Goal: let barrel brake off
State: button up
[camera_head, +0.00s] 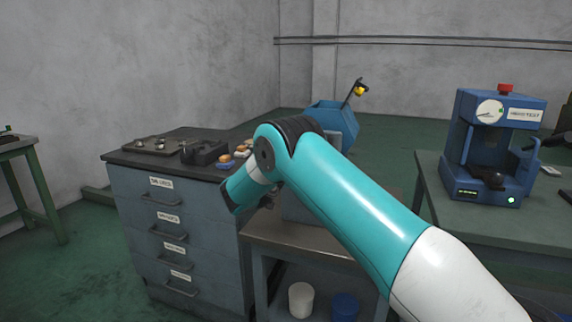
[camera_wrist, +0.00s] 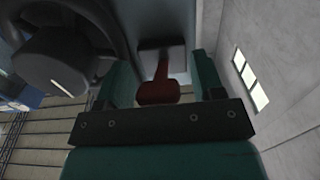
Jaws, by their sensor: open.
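The blue many-sided barrel (camera_head: 335,119) stands behind my arm in the head view, and my arm covers its lower part. A dark rod with a yellow knob (camera_head: 361,90) rises beside it. In the wrist view my gripper (camera_wrist: 159,72) is open, with one green finger on each side of a red handle-like piece (camera_wrist: 158,92). The red piece hangs in front of a grey plate (camera_wrist: 161,58). I cannot tell whether it is the brake lever, or whether the fingers touch it. My gripper's fingers are not clear in the head view.
A grey drawer cabinet (camera_head: 172,222) with small parts on top stands left of my arm. A blue test machine (camera_head: 494,145) stands on the right bench (camera_head: 470,220). A white tub (camera_head: 301,299) and a blue tub (camera_head: 344,306) sit low. A dark round part (camera_wrist: 65,55) is close left in the wrist view.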

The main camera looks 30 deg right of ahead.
jog(key=shift+w+d, duration=0.15)
grip_shut()
jog(key=shift+r, duration=0.2)
jog(key=g+y+p, duration=0.1)
jog(key=r+g+y+p, duration=0.1)
jog(key=r+y+p, duration=0.1)
jog(key=p, duration=0.1)
jog(key=shift+s+a+r+g+y, duration=0.2)
jog(key=shift+s+a+g+y, duration=0.1)
jog(key=shift+g, duration=0.1)
jog(key=g+y+p, duration=0.1)
jog(key=r+g+y+p, duration=0.1)
jog(key=p, duration=0.1)
jog(key=shift+w+d+r+y, duration=0.1)
jog(key=shift+r+y, duration=0.15)
jog(key=shift+y, duration=0.05)
jog(key=shift+r+g+y+p, duration=0.25)
jog(key=shift+g+y+p, duration=0.45)
jog(key=shift+p, duration=0.45)
jog(key=shift+w, duration=0.1)
